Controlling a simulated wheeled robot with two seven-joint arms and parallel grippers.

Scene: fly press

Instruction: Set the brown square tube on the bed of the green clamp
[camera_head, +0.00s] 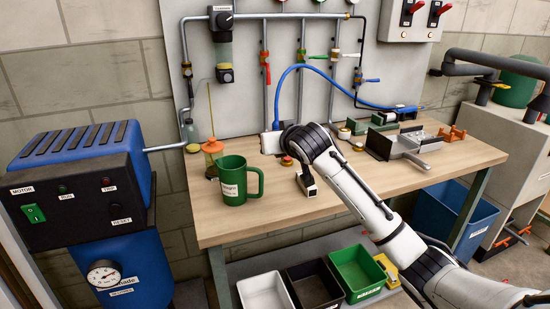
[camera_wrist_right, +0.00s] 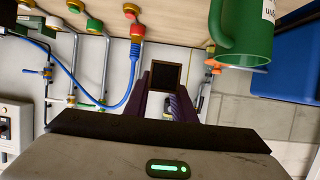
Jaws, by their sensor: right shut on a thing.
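My right gripper (camera_wrist_right: 167,100) is shut on the brown square tube (camera_wrist_right: 166,75), whose dark square open end faces the right wrist camera between the purple fingers. In the head view my right gripper (camera_head: 306,183) hangs above the front middle of the workbench, right of the green mug; I cannot make out the tube there. A low green fixture (camera_head: 373,125), which looks like the green clamp, stands at the back right of the bench, partly behind other parts. Its bed is not clear. The tube is apart from it. My left gripper is not in view.
The green mug (camera_head: 235,181) stands on the bench (camera_head: 285,205) left of my right gripper, with an orange-topped oiler (camera_head: 213,152) behind it. A grey metal fixture (camera_head: 405,146) stands at right. A blue hose (camera_head: 290,75) runs behind. Bins lie below. The front right bench surface is clear.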

